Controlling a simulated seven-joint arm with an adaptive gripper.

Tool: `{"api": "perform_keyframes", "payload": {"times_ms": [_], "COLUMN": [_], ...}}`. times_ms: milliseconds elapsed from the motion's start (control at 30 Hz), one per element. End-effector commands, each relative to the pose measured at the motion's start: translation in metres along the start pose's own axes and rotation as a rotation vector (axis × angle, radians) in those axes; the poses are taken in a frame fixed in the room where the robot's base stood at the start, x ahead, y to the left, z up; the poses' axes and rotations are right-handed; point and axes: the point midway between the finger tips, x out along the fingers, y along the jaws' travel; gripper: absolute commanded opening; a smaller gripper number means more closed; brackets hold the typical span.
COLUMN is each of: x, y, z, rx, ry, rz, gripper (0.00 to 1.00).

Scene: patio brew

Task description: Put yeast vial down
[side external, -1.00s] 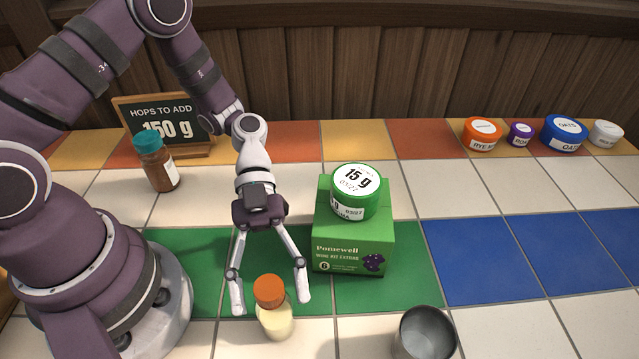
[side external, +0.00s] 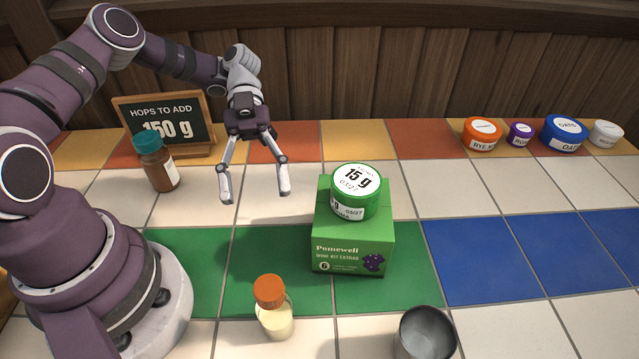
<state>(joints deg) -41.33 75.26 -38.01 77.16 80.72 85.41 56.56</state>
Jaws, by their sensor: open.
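The yeast vial (side external: 275,312), a small clear bottle with pale contents and an orange cap, stands upright on the white tiles at the front, by the near edge of the green tiles. My gripper (side external: 256,198) is open and empty. It hangs in the air above and behind the vial, well apart from it, with its fingers pointing down.
A green box (side external: 350,246) bears a green tin marked 15 g (side external: 356,192), right of my gripper. A metal cup (side external: 426,335) stands at the front right. A brown teal-capped bottle (side external: 156,165) and a hops sign (side external: 184,122) stand back left. Several tubs, including a blue one (side external: 563,134), line the back right. Blue tiles (side external: 480,262) are clear.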

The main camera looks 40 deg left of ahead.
Motion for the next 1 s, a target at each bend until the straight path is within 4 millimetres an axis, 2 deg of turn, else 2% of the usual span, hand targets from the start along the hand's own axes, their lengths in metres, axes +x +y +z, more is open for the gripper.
{"api": "perform_keyframes", "payload": {"times_ms": [167, 267, 367, 467, 533, 633, 800, 900, 1000], "x": [-0.002, 0.003, 0.007, 0.005, -0.001, -0.018, -0.051, -0.063, -0.069], "y": [-0.001, 0.0, 0.001, 0.005, 0.009, 0.018, 0.04, 0.052, 0.058], "z": [-0.007, -0.02, -0.03, -0.036, -0.04, -0.046, -0.059, -0.062, -0.063], "rx": [-0.102, -0.342, -0.639, -0.918, -1.088, -1.272, -1.433, -1.467, -1.482], "ry": [-0.059, -0.2, -0.393, -0.586, -0.694, -0.763, -0.616, -0.481, -0.399], "rz": [0.028, 0.063, 0.009, -0.172, -0.373, -0.736, -1.331, -1.537, -1.632], "gripper": [0.56, 0.56, 0.56, 0.56, 0.56, 0.56, 0.56, 0.56, 0.56]}}
